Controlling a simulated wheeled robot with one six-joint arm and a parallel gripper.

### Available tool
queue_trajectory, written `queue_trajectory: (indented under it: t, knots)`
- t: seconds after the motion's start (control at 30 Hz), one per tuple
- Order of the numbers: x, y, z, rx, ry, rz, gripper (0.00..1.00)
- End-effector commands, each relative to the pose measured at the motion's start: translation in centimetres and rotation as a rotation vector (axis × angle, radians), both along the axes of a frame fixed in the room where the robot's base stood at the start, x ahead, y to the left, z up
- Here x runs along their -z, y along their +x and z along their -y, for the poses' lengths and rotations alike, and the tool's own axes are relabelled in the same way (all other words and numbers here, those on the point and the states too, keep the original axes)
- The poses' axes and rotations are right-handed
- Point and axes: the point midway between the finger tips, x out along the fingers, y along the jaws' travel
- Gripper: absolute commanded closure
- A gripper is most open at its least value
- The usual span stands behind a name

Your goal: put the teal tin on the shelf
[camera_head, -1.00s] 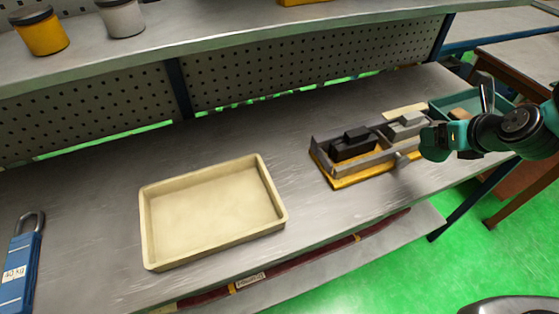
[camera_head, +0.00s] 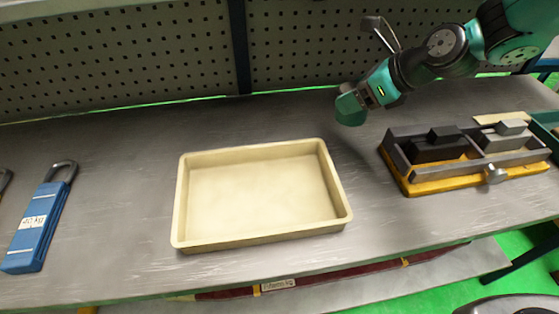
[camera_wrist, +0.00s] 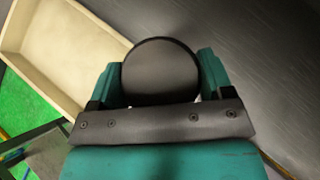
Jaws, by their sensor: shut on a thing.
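My gripper (camera_head: 362,99) is above the workbench, to the right of the cream tray and left of the fixture. In the wrist view it is shut on a round thing with a dark flat top, taken to be the teal tin (camera_wrist: 160,72), with a teal finger on each side. The tin's side is hidden there. In the head view a teal rounded shape at the gripper's end appears to be the tin (camera_head: 350,108), hard to tell from the teal fingers. The upper shelf is out of view now.
The cream tray (camera_head: 180,205) is empty at mid-bench. A yellow-based fixture (camera_head: 440,182) with dark and grey blocks stands right, a teal bin (camera_head: 545,122) at the right edge. A blue weight (camera_head: 38,225) lies left. A perforated panel (camera_head: 310,50) stands behind the bench.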

Motion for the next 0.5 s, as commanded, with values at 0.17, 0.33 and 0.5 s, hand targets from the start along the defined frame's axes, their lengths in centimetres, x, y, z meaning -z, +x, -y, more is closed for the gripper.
queue_trajectory:
  t: [0.17,0.33,0.5]
  knots:
    - [1.1,0.0,0.0,-0.004,0.0,-0.003,0.66]
    - [4.4,-0.1,0.1,-0.002,0.0,-0.006,0.66]
    - [6.2,0.0,0.1,-0.001,0.0,-0.001,0.66]
